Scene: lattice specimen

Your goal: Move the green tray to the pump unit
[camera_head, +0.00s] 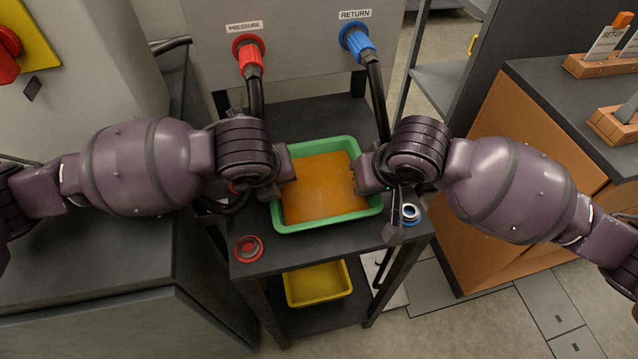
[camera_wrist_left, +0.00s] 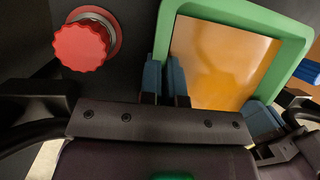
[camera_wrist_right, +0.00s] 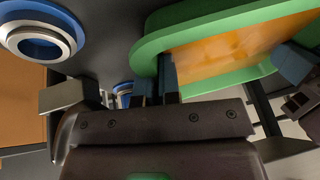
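The green tray (camera_head: 327,222) holds a flat, glossy orange-brown fill, apparently liquid. It is over the top of a dark cart, just in front of the pump unit (camera_head: 300,75); I cannot tell whether it rests or hangs slightly above. My left gripper (camera_head: 284,172) is at its left wall, and in the left wrist view the fingers (camera_wrist_left: 166,78) close around the wall. My right gripper (camera_head: 362,177) is at its right wall; in the right wrist view its fingers (camera_wrist_right: 157,82) straddle the wall, one partly hidden by the rim.
The pump unit has a red PRESSURE coupling (camera_head: 249,52) and a blue RETURN coupling (camera_head: 357,41) with black hoses. A red cap (camera_head: 249,248) and a blue ring (camera_head: 409,213) are on the cart. A yellow tray (camera_head: 318,284) sits on its lower shelf. An orange cabinet (camera_head: 510,170) stands right.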

